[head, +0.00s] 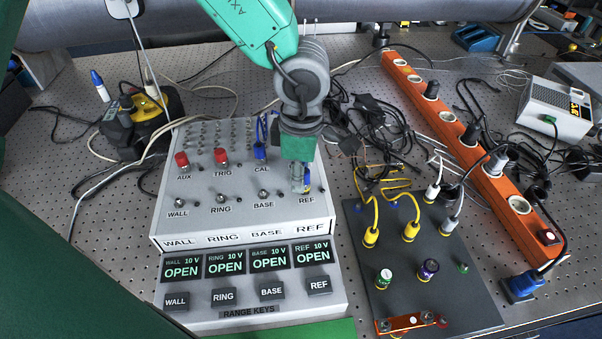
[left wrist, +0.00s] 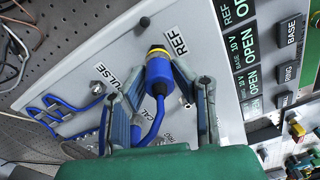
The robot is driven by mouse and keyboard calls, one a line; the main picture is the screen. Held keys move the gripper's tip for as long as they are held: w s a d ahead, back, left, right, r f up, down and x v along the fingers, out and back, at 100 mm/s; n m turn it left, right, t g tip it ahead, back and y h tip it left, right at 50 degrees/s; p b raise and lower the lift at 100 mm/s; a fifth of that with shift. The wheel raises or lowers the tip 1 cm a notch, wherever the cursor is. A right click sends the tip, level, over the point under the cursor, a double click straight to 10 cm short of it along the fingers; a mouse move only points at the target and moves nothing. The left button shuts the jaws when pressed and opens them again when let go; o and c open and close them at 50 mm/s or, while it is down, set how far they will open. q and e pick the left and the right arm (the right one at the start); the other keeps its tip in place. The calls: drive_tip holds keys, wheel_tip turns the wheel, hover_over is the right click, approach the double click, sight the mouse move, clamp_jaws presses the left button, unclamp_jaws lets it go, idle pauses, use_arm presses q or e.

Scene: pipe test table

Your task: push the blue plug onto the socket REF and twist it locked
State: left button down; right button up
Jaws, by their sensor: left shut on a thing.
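My left gripper (head: 300,186) is over the right end of the grey panel box, at the REF label (head: 306,200). In the left wrist view its two fingers (left wrist: 158,84) are shut on the blue plug (left wrist: 160,72), one on each side. The plug's yellow ring (left wrist: 157,49) faces the panel beside the REF label (left wrist: 176,41). A blue cable (left wrist: 152,128) runs back from the plug. In the head view the plug (head: 308,181) is mostly behind the fingers. The socket REF is hidden, and I cannot tell whether the plug is seated. My right gripper is out of view.
Red plugs (head: 182,160) and a blue one (head: 260,152) stand on the panel left of the gripper. The range-key display box (head: 240,312) is in front, reading OPEN. A dark board (head: 362,265) with yellow plugs and an orange power strip (head: 407,78) are right.

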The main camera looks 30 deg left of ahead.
use_arm(q)
drive_tip(key=shift+f, duration=0.45)
idle(0.3)
drive_tip(key=m+p, duration=0.3)
drive_tip(key=p, duration=0.1)
drive_tip(key=shift+w+r, duration=0.15)
drive_tip(key=shift+f+m, duration=0.25)
drive_tip(key=shift+m, duration=0.85)
drive_tip(key=m, duration=0.5)
drive_tip(key=shift+w, duration=0.2)
drive_tip(key=shift+d, duration=0.1)
